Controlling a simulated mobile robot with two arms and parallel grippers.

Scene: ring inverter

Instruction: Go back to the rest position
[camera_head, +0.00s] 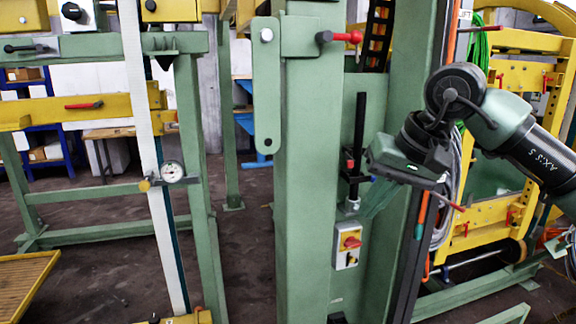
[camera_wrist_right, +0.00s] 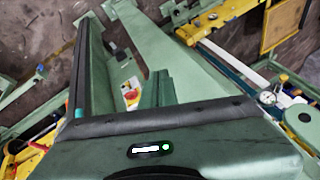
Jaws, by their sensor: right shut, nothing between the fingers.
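My right arm comes in from the right in the head view. Its right gripper (camera_head: 376,200) hangs in front of the green machine column (camera_head: 308,190), pointing down and to the left. The fingers are shut with nothing between them. In the wrist view the shut fingers (camera_wrist_right: 156,88) show beyond the dark edge of the gripper body. I cannot tell how far they are from the column. My left gripper is in neither view.
A switch box (camera_head: 347,246) with a red and yellow knob sits low on the column, below the right gripper. A red-tipped lever (camera_head: 342,37) sticks out above. A yellow frame (camera_head: 490,215) stands behind my right arm. A round gauge (camera_head: 171,171) is at left.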

